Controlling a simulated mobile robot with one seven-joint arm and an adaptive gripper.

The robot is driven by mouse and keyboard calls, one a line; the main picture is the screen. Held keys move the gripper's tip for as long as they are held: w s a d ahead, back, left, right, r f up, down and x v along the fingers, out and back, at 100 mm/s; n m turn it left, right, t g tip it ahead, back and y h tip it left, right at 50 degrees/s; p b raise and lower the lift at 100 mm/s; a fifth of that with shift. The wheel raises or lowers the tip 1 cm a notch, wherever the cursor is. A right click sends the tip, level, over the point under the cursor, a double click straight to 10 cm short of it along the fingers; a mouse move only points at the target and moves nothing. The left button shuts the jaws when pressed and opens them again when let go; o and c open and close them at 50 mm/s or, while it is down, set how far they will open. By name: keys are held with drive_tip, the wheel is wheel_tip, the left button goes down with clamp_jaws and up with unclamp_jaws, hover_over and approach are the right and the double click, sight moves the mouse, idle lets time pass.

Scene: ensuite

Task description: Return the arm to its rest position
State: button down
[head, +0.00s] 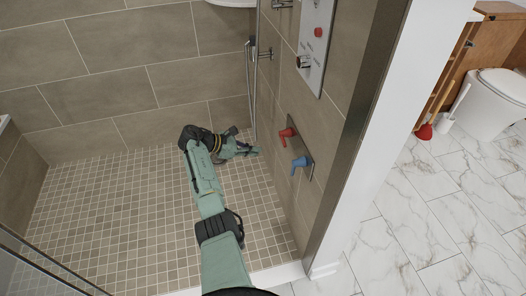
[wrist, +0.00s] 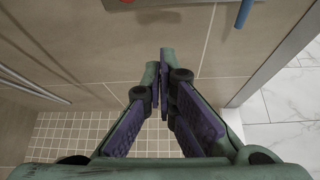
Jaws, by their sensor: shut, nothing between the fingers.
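My arm reaches from the bottom of the head view into a tiled shower, green with black joints. My gripper (head: 250,152) is at its far end, close to the right shower wall and left of the two taps. In the wrist view my gripper (wrist: 163,62) shows its purple-padded fingers meeting at the tips, shut and empty. The fingertips lie in front of the brown tiled wall.
A red tap handle (head: 287,133) and a blue one (head: 301,162) stick out from the right wall. Above them is a control panel (head: 316,42). A white door frame (head: 372,130) stands right of the arm. A toilet (head: 492,103) and plunger (head: 425,131) are beyond.

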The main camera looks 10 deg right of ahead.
drive_tip(key=shift+a+r, duration=0.25)
drive_tip(key=shift+a, duration=0.1)
idle(0.3)
